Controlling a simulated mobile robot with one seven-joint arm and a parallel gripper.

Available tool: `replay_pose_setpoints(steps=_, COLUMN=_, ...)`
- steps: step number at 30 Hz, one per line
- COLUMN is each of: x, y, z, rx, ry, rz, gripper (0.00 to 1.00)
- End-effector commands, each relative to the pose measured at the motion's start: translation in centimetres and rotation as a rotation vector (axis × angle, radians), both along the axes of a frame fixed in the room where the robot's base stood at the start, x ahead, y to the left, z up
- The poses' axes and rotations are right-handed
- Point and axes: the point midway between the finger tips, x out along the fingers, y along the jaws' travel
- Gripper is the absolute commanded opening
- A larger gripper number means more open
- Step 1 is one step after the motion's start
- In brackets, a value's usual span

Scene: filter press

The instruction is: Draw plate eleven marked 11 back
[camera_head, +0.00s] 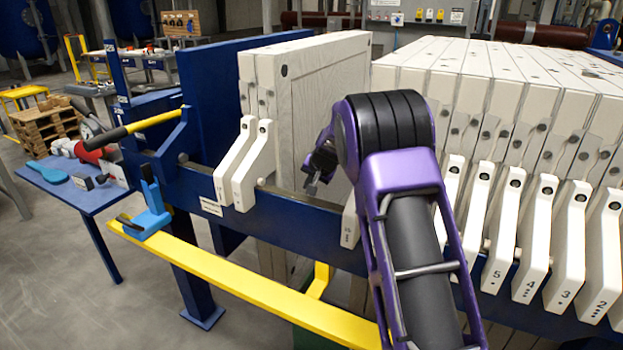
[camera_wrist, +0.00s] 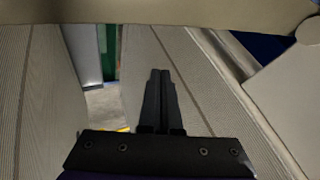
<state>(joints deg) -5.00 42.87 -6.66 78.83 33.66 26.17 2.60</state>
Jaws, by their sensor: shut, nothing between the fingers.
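Two cream plates (camera_head: 303,75) stand together at the left against the blue end block, with handles (camera_head: 252,165) over the blue side rail. A single handle (camera_head: 349,222) hangs on the rail behind my arm; its dark mark is too small to read surely, so I cannot tell whether it is plate 11. The rest of that plate is mostly hidden. My gripper (camera_head: 312,185) is in the gap beside the left plates, at about rail height. In the wrist view my gripper (camera_wrist: 160,88) is shut and empty, between a ribbed plate face (camera_wrist: 38,95) and another ribbed face (camera_wrist: 190,75).
A row of numbered plates (camera_head: 500,65) fills the right, handles close together. The blue rail (camera_head: 290,208) runs along the front, with a yellow bar (camera_head: 240,285) below. A cream edge (camera_wrist: 150,12) crosses the top of the wrist view. A blue tool table (camera_head: 75,185) stands left.

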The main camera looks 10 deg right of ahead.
Motion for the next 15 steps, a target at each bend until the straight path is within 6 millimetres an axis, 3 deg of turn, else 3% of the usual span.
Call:
replay_pose_setpoints(steps=5, x=1.9, y=0.7, z=-2.8, rx=-0.001, ry=0.002, rz=0.001, gripper=0.0)
replay_pose_setpoints(steps=9, x=3.2, y=2.7, z=-2.6, rx=-0.002, ry=-0.002, rz=0.006, gripper=0.0)
replay_pose_setpoints(steps=15, x=4.0, y=3.8, z=-2.6, rx=0.0, ry=-0.001, rz=0.002, gripper=0.0)
